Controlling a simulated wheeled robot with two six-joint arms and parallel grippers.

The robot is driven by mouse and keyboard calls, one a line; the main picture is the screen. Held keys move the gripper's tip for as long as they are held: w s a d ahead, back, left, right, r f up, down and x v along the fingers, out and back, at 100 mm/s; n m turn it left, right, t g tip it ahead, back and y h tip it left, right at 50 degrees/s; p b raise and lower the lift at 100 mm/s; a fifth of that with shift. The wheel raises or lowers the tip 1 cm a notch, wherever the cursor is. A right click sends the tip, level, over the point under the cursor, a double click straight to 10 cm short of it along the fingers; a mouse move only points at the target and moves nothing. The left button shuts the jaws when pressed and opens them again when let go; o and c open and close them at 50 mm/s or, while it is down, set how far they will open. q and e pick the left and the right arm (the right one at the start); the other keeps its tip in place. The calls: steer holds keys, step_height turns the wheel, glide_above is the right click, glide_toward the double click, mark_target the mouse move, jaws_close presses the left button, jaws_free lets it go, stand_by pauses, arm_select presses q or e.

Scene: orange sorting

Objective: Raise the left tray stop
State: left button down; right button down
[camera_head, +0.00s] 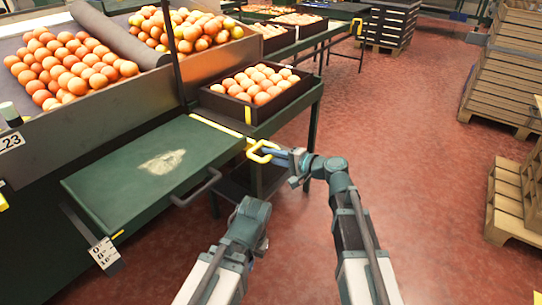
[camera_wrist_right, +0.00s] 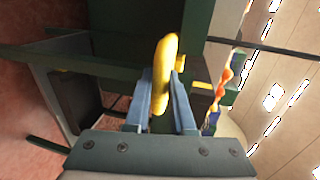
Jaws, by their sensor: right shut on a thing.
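A yellow loop handle (camera_head: 262,146) stands at the right corner of the green tray table, at the end of a yellow bar (camera_head: 217,127) that runs along the table's back right edge. My right gripper (camera_head: 270,153) is shut on this handle. In the right wrist view the yellow handle (camera_wrist_right: 163,75) sits between the two blue-grey fingers (camera_wrist_right: 160,92). The bar looks low, close to the table edge; any gap under it is too small to tell. My left arm is folded in front, and its fingers do not show.
The green table (camera_head: 125,175) is bare but for a pale worn patch, with a dark handle (camera_head: 196,188) at its front. A dark crate of oranges (camera_head: 292,79) stands just behind the yellow handle. Wooden pallets (camera_head: 505,75) stand at the right; the red floor between is clear.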

stand_by(0.6)
step_height(320, 180, up, 5)
steer(key=p, duration=0.5)
steer(key=shift+w, duration=0.1)
steer(key=c, duration=0.8)
jaws_free()
steer(key=shift+o, duration=0.2)
steer(key=p+v, duration=0.2)
steer(key=v, duration=1.2)
steer(key=shift+p, duration=0.35)
